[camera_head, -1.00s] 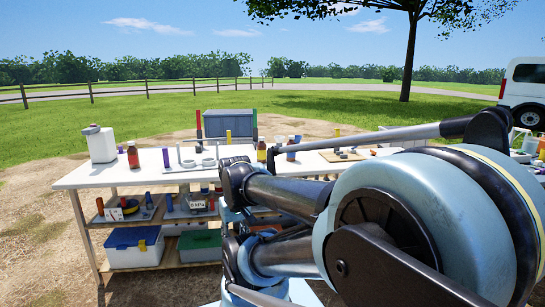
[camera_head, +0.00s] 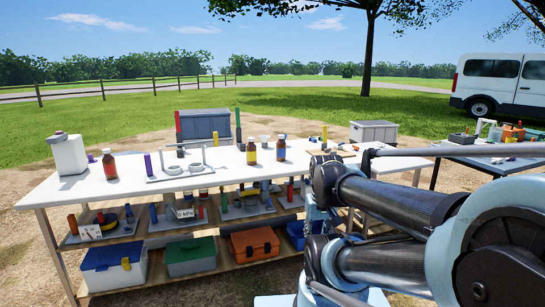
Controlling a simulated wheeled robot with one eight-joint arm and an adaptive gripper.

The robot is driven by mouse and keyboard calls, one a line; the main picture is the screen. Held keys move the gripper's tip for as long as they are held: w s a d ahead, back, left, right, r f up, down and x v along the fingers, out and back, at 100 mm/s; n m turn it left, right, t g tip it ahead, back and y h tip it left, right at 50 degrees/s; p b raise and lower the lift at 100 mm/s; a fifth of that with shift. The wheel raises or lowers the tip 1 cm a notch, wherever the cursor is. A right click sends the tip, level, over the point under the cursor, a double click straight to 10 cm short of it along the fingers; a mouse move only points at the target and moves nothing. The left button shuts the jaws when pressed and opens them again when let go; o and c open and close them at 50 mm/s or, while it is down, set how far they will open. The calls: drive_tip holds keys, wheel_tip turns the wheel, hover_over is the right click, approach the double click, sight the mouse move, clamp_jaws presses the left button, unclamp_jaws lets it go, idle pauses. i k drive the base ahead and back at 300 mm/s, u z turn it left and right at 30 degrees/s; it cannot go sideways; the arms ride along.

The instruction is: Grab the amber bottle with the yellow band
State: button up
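The amber bottle with the yellow band (camera_head: 251,154) stands upright on the white table (camera_head: 90,193), right of the middle of its top. A similar amber bottle with a blue band (camera_head: 281,152) stands just to its right, apart from it. A third amber bottle with a reddish band (camera_head: 109,166) stands farther left on the table. My arm fills the right foreground, and my gripper is not seen. No bottle is visibly held.
A white jug (camera_head: 68,155) and a white rack (camera_head: 172,171) stand on the table. Bins sit on the lower shelf: blue (camera_head: 112,270), green (camera_head: 190,258) and orange (camera_head: 252,245). A second table (camera_head: 475,151) and a white van (camera_head: 502,83) are at right.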

sight(251, 152)
drive_tip(key=z, duration=0.1)
drive_tip(key=i, duration=1)
drive_tip(key=u, duration=0.05)
